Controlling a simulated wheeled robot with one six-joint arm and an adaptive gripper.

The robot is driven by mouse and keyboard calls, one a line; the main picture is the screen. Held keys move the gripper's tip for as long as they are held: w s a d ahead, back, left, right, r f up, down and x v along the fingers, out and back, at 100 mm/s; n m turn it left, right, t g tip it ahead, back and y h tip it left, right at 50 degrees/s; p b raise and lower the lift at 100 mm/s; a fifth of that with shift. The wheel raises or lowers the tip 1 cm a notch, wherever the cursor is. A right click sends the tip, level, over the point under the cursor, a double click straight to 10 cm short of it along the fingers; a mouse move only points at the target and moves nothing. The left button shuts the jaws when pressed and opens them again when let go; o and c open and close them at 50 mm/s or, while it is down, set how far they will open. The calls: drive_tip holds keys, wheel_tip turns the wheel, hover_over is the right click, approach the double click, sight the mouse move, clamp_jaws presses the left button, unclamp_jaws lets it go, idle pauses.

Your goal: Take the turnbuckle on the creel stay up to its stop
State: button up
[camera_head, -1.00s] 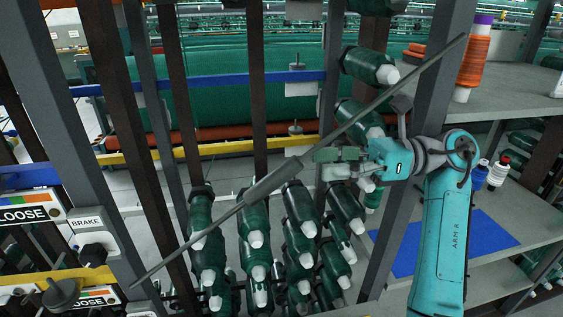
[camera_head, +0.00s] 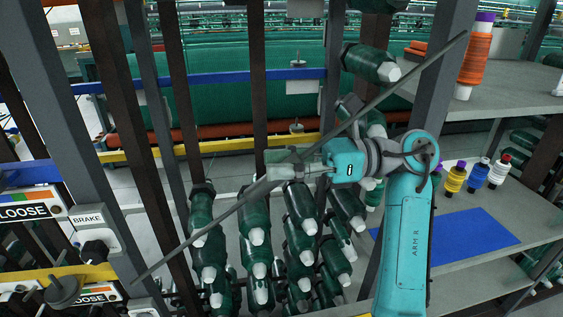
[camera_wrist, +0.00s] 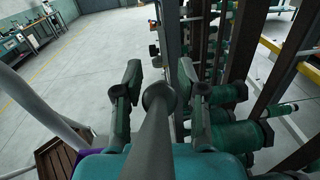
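The creel stay (camera_head: 195,231) is a thin grey rod that slants from lower left to upper right across the creel in the head view. Its thicker middle part, the turnbuckle (camera_head: 257,188), is partly hidden behind my gripper (camera_head: 278,163). My gripper reaches it from the right. In the wrist view my gripper (camera_wrist: 160,78) has its two dark fingers apart, one on each side of a grey bar with a round end (camera_wrist: 160,97), which looks like the turnbuckle. I see gaps beside the bar, so the fingers do not look closed on it.
Dark green bobbins (camera_head: 300,210) with white tips hang in rows just behind the stay. Grey creel posts (camera_head: 75,150) stand at the left and right. A brake knob panel (camera_head: 92,235) and LOOSE labels (camera_head: 30,212) are at left. A shelf (camera_head: 480,215) with thread spools is at right.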

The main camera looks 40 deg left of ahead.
clamp_jaws()
drive_tip(key=shift+s+d+n+g+h, duration=0.1)
drive_tip(key=shift+n+g+h, duration=0.8)
drive_tip(key=shift+n, duration=0.8)
drive_tip(key=shift+o, duration=2.4)
unclamp_jaws()
wheel_tip(320, 180, up, 10)
